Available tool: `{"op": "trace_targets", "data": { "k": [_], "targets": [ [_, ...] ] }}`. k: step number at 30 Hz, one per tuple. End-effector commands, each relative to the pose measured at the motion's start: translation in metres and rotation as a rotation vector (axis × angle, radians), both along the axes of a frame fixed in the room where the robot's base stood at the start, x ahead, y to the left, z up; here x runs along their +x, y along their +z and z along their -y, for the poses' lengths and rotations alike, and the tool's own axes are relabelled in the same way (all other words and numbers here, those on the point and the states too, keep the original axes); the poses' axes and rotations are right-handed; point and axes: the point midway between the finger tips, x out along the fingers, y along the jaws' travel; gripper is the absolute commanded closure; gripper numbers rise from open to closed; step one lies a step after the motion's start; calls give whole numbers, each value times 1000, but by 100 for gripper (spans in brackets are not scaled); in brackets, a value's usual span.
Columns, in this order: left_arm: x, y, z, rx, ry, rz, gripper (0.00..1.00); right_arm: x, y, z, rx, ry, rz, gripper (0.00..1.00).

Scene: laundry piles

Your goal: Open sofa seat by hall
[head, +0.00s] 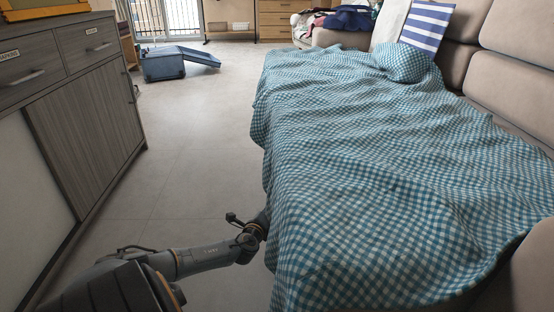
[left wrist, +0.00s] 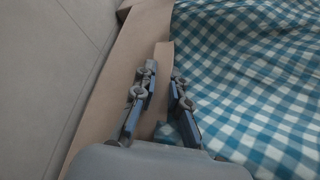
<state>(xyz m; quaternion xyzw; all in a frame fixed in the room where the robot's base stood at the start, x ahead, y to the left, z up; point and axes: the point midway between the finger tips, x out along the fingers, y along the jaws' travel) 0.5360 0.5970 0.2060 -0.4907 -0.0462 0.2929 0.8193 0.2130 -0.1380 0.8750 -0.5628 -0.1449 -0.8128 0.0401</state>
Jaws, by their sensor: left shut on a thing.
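The beige sofa (head: 512,85) runs along the right side, its seat covered by a blue-and-white checked blanket (head: 350,170). My left gripper (head: 262,224) is low at the sofa's near left side, its fingertips partly hidden by the blanket's edge. In the left wrist view my left gripper (left wrist: 163,84) is shut on a beige flap of the sofa seat (left wrist: 163,58), which stands between its two fingers. The blanket (left wrist: 245,75) lies beside the right finger. The sofa's beige side (left wrist: 118,80) shows left of the fingers. My right gripper is not in view.
A grey cabinet (head: 90,140) stands at the left. An open blue suitcase (head: 165,65) lies on the floor further back. A striped cushion (head: 425,25) and piled clothes (head: 345,18) are at the sofa's far end. The tiled floor (head: 195,130) between is clear.

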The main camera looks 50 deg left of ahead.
Motion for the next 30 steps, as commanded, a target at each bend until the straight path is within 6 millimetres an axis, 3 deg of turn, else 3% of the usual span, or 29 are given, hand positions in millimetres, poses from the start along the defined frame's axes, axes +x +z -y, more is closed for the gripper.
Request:
{"op": "trace_targets", "data": {
  "k": [16,17,18,30],
  "targets": [
    [-7,-3,-3,-2,-3,-5,100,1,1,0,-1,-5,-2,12],
    [-7,-3,-3,-2,-3,-5,81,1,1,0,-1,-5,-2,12],
    [-7,-3,-3,-2,-3,-5,78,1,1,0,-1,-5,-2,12],
    [-10,-1,-1,-1,-3,-3,78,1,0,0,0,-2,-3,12]
  ]
}}
